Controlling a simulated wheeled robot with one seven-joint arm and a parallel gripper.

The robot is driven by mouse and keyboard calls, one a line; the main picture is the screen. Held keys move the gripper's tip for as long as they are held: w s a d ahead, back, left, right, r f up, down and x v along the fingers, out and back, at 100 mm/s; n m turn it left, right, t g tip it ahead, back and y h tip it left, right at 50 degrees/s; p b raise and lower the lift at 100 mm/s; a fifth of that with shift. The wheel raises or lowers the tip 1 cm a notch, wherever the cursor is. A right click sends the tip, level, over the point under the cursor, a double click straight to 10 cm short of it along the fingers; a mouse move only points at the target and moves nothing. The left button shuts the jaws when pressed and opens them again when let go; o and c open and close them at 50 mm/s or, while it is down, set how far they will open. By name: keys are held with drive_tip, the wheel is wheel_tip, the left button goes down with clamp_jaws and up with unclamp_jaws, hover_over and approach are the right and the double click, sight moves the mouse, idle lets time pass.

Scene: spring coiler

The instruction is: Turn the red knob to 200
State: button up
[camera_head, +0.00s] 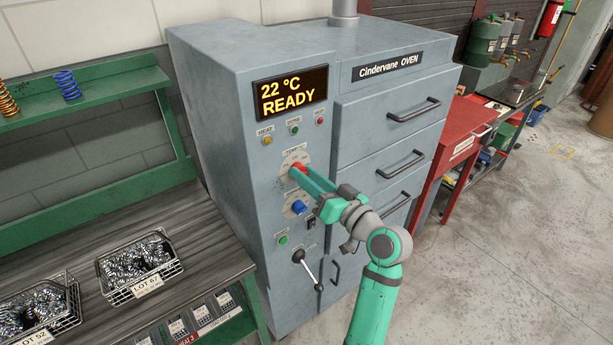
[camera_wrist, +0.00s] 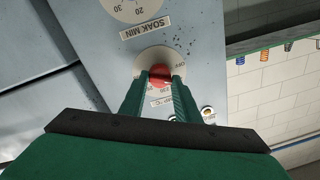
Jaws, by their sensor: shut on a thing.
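The red knob (camera_head: 298,169) is on the oven's front panel, in the middle of a pale round dial, below the display (camera_head: 291,92) that reads "22 °C READY". My gripper (camera_head: 303,172) reaches the knob from the right, with its green fingers closed around it. In the wrist view the knob (camera_wrist: 160,75) sits between the two fingertips of my gripper (camera_wrist: 160,80). The fingers cover part of the dial, so the knob's pointer and its setting cannot be read. A blue knob (camera_head: 299,207) is just below on the same panel.
A black-handled lever (camera_head: 299,256) and a green button (camera_head: 283,240) are lower on the panel. Oven drawers with handles (camera_head: 414,109) are to the right. Wire baskets of springs (camera_head: 140,267) stand on the bench at left. Open floor is at right.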

drive_tip(key=shift+m, duration=1.2)
drive_tip(key=o, duration=1)
drive_tip(key=shift+d, duration=0.1)
drive_tip(key=v, duration=1)
drive_tip(key=shift+s+d+f, duration=0.1)
drive_tip(key=shift+s+f, duration=0.1)
drive_tip(key=shift+s, duration=0.15)
